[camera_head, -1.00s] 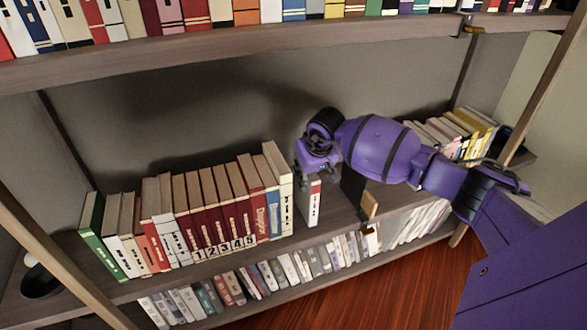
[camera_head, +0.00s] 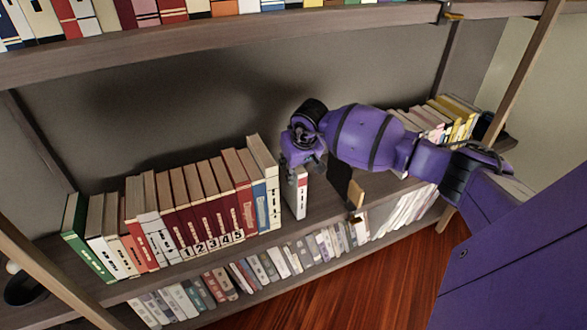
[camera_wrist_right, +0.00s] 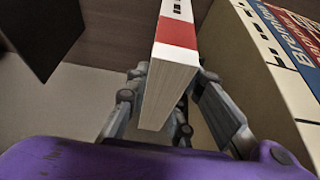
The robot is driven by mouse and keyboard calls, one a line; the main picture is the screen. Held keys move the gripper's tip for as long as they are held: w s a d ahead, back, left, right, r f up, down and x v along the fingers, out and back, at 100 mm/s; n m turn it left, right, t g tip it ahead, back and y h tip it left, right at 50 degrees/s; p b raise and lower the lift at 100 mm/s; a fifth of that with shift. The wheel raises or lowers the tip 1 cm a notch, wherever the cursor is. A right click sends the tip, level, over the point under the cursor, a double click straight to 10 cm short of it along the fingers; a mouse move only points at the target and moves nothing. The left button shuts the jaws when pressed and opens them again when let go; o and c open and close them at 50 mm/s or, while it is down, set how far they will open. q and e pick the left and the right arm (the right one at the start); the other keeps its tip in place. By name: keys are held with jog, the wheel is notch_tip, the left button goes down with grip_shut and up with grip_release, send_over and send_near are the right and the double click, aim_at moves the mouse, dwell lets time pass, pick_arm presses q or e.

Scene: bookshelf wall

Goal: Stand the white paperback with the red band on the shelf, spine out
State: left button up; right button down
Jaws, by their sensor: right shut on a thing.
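The white paperback with the red band (camera_head: 300,201) is upright at the middle shelf, its narrow printed spine facing out. In the right wrist view the paperback (camera_wrist_right: 176,40) passes between the fingers, its red band and page edges showing. My right gripper (camera_head: 299,172) is shut on its upper part; both fingers also show in the wrist view (camera_wrist_right: 168,100). A gap separates the paperback from the white-spined book (camera_head: 272,205) ending the row on its left. I cannot tell whether its lower edge touches the shelf (camera_head: 318,203). My left gripper is out of view.
A dark bookend-like panel with a wooden block (camera_head: 356,193) stands right of the paperback, also dark in the wrist view (camera_wrist_right: 42,35). A row of books (camera_head: 190,215) fills the left. The upper shelf (camera_head: 230,41) overhangs. More books (camera_head: 445,120) stand far right.

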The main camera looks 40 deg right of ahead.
jog(key=shift+f, duration=0.15)
jog(key=c, duration=1.5)
grip_release()
jog(key=shift+o, duration=0.2)
jog(key=shift+f, duration=0.1)
jog(key=v, duration=1.2)
jog(key=shift+d, duration=0.1)
